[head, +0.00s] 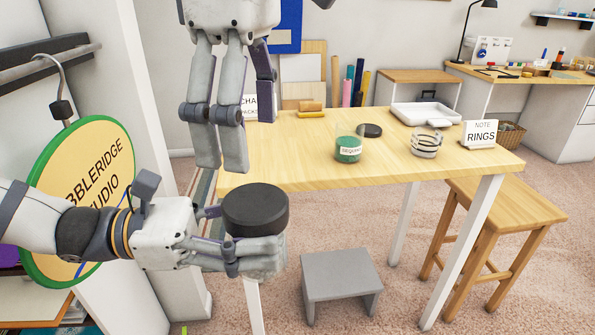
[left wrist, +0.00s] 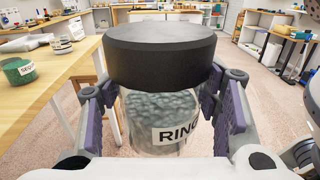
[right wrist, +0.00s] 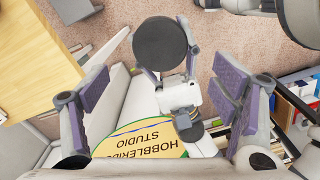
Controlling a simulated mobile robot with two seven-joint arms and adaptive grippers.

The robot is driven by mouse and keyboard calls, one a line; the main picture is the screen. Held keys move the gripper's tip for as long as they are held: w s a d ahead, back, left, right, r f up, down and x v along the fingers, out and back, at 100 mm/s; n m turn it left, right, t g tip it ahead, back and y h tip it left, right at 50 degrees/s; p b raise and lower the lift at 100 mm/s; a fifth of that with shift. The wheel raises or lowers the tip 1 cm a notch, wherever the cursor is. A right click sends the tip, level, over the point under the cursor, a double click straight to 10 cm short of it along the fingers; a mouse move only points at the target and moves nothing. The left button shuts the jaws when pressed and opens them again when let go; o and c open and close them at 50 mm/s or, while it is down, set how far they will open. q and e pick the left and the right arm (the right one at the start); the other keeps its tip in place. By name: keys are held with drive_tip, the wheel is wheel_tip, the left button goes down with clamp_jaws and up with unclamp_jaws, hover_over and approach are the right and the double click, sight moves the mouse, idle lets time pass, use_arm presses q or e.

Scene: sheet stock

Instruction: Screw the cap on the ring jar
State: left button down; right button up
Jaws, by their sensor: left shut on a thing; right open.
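The ring jar (left wrist: 158,120) is clear glass, with greenish contents and a label reading "RIN" in the left wrist view. The black cap (left wrist: 160,50) sits on its mouth, looking about level; whether the threads are engaged I cannot tell. The cap also shows in the head view (head: 255,210) and from above in the right wrist view (right wrist: 160,43). My left gripper (head: 245,243) is shut around the jar below the cap and holds it in front of the table. My right gripper (head: 232,130) is open and empty, above the cap with its fingers pointing down, apart from it.
On the wooden table (head: 300,165) stand a green sequin jar (head: 348,148), a dark lid (head: 371,130), a striped glass (head: 427,142), a white tray (head: 425,114) and a RINGS sign (head: 480,134). A round hanging sign (head: 80,200) is at left, a grey step (head: 340,275) below.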

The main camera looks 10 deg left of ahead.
sight(255, 200)
drive_tip(key=shift+f, duration=0.1)
wheel_tip(255, 200, down, 8)
drive_tip(key=shift+r, duration=0.1)
idle(0.4)
drive_tip(key=shift+c, duration=0.2)
drive_tip(key=c, duration=1.2)
drive_tip(key=o, duration=1.4)
drive_tip(key=shift+r, duration=5.95)
